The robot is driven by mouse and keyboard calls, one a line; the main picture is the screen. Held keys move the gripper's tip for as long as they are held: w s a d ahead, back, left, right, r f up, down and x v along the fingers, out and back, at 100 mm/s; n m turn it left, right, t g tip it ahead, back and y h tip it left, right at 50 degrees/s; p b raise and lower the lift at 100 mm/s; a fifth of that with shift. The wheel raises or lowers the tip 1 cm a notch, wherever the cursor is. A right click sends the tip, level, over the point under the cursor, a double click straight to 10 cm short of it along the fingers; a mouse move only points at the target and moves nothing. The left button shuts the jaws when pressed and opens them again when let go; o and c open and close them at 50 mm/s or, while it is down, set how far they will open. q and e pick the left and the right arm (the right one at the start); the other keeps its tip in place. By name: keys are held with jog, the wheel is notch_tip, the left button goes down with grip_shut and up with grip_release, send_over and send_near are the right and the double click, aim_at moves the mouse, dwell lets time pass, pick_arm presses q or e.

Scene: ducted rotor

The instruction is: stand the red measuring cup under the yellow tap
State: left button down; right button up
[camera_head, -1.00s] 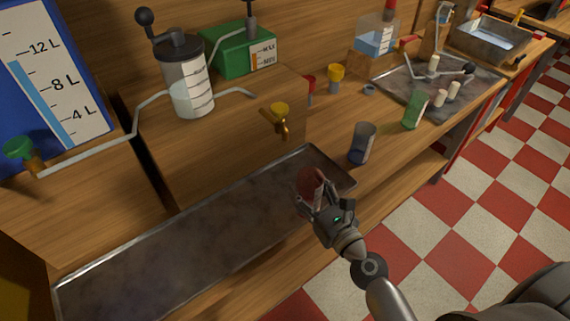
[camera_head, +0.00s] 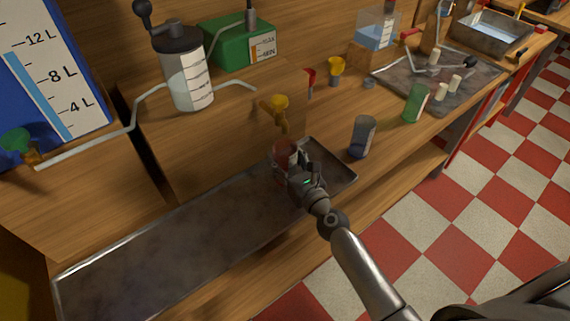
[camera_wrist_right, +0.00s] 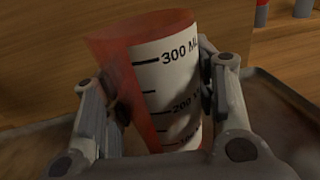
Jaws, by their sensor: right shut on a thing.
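The red measuring cup (camera_head: 284,154) is in my right gripper (camera_head: 291,168), above or on the right part of the metal tray, just below the yellow tap (camera_head: 281,111). In the right wrist view, the cup (camera_wrist_right: 150,70) stands roughly upright with a slight tilt, its white scale reading up to 300. The fingers of my right gripper (camera_wrist_right: 162,95) close on it from both sides. Its base is hidden, so I cannot tell whether it touches the tray. The tap sticks out from the wooden block. My left gripper is not in view.
The long metal tray (camera_head: 170,246) lies along the counter front. A blue cup (camera_head: 362,137) stands right of it, a green cup (camera_head: 414,103) farther right. A pump cylinder (camera_head: 187,80) stands on the wooden block, left of the tap.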

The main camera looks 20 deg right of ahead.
jog(key=shift+f, duration=0.15)
jog(key=shift+f, duration=0.2)
jog(key=o, duration=1)
jog(key=shift+o, duration=0.2)
